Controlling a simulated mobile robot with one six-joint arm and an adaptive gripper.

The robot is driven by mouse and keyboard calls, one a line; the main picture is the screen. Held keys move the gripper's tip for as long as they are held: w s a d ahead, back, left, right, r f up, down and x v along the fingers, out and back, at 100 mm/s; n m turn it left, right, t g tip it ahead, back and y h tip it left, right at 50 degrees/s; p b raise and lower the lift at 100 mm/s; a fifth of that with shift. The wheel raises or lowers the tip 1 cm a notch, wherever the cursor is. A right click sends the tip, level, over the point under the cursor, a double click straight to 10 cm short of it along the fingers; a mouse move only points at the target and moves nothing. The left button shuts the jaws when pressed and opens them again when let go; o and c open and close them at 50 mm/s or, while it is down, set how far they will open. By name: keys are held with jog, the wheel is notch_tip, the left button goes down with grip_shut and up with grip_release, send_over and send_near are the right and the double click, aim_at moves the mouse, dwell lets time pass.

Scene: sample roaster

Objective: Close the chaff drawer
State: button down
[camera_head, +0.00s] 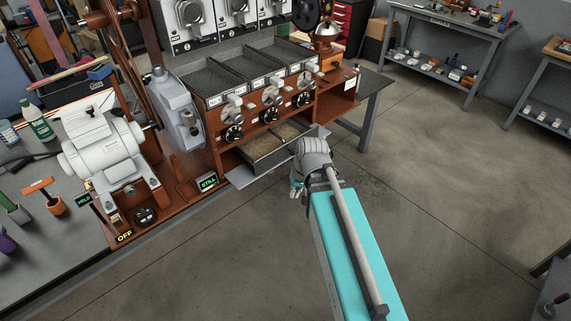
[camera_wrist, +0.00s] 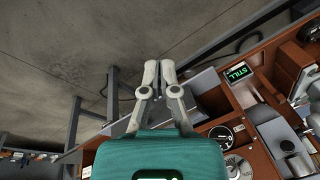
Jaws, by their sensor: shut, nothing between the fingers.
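The chaff drawer (camera_head: 254,163) is pulled out below the row of dials on the wooden sample roaster (camera_head: 224,142). It is a grey metal drawer with brownish chaff inside, split by a divider. My gripper (camera_head: 296,190) is in front of the drawer's right part, and my wrist hides the drawer's right front end. In the wrist view my gripper's two fingers (camera_wrist: 159,72) are together with nothing between them. A grey panel to their right there may be part of the drawer. I cannot tell whether the fingertips touch the drawer.
A lit STILL sign (camera_head: 207,181) stands left of the drawer. A white motor (camera_head: 103,154) and bottles occupy the left bench. A dark side table (camera_head: 372,90) stands right of the roaster. The floor (camera_head: 450,200) to the right is clear.

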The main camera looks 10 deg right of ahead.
aim_at(282, 155)
jog(key=w+d+f+m+t+y+b, duration=0.2)
jog(key=w+f+m+t+y+b, duration=0.55)
jog(key=w+f+b, duration=1)
jog(key=d+r+m+t+b, duration=0.3)
jog(key=d+t+b, duration=0.4)
jog(key=b, duration=0.6)
jog(key=shift+d+r+m+h, duration=0.35)
jog(key=shift+d+m, duration=0.1)
jog(key=shift+d, duration=0.1)
jog(key=shift+w, duration=0.1)
jog(key=x, duration=1.4)
